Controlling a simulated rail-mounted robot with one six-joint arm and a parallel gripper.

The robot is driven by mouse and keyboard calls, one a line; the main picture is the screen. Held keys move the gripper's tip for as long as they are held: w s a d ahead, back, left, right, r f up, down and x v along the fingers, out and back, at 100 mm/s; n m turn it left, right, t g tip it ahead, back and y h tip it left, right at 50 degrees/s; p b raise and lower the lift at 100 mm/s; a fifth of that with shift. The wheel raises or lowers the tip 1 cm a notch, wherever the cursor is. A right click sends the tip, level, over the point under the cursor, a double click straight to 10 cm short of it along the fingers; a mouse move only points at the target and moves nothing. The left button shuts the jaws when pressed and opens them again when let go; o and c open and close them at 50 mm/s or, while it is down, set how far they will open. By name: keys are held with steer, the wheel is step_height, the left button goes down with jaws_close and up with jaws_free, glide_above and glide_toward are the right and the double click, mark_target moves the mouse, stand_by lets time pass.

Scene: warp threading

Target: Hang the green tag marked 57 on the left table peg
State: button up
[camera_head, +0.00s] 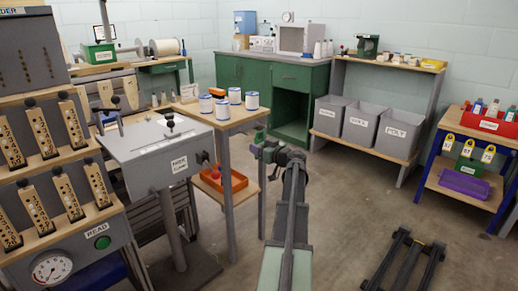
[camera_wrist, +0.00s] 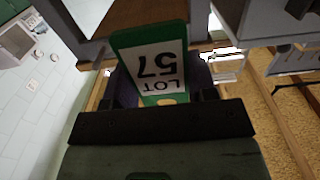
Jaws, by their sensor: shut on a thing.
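The green tag (camera_wrist: 153,60) has a white label reading "LOT 57", upside down in the wrist view. My gripper (camera_wrist: 165,92) is shut on its near end, with a dark finger on each side. The tag points away from the wrist. In the head view my gripper (camera_head: 264,148) is in mid-air just right of the wooden table (camera_head: 222,122); the tag is too small there to make out clearly. I cannot pick out the left table peg in either view.
White and blue cans (camera_head: 236,95) stand on the table, and an orange bin (camera_head: 226,180) sits on its lower shelf. A grey box on a post (camera_head: 165,155) stands left of it. Yellow tags (camera_head: 466,148) hang at the blue rack on the right.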

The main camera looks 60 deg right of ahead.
steer(key=w+d+f+b, duration=0.1)
steer(key=w+f+b, duration=0.1)
steer(key=w, duration=0.7)
steer(key=shift+w+d, duration=0.35)
stand_by(0.3)
stand_by(0.4)
steer(key=o, duration=1)
steer(key=s, duration=0.3)
steer(key=s+a, duration=0.1)
steer(key=s, duration=0.6)
steer(key=shift+s+a, duration=0.4)
